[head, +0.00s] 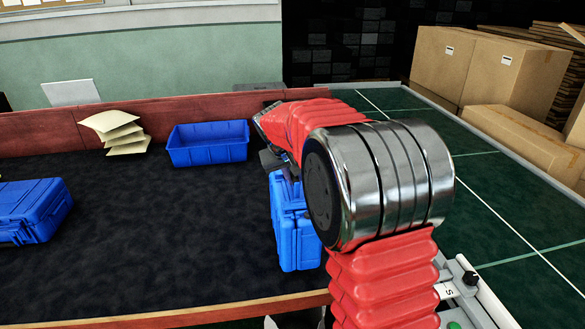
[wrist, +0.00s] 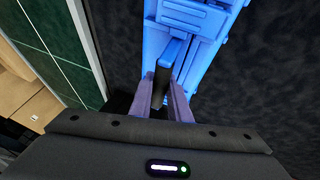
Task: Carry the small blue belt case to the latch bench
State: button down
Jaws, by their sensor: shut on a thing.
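A blue case (head: 290,232) stands on end or hangs upright beside my arm in the head view, near the right side of the dark belt. My gripper (wrist: 165,92) is shut on the handle of this blue case (wrist: 190,35), with a finger on each side. In the head view my gripper (head: 270,158) is partly hidden by the red arm sleeve, just above the case. I cannot tell whether the case's bottom touches the belt. A second, wider blue case (head: 35,212) lies on the belt (head: 160,235) at the left edge.
An open blue bin (head: 208,146) and a stack of pale envelopes (head: 117,132) sit along the belt's back, by a reddish wall (head: 45,140). A green, white-lined surface (head: 510,215) lies to the right. Cardboard boxes (head: 495,70) stand beyond it. Mid-belt is clear.

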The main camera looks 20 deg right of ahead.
dwell(0.3)
jog(key=shift+f, duration=1.85)
jog(key=c, duration=2.1)
grip_release()
jog(key=shift+f, duration=0.15)
jog(key=o, duration=0.4)
jog(key=shift+o, duration=0.2)
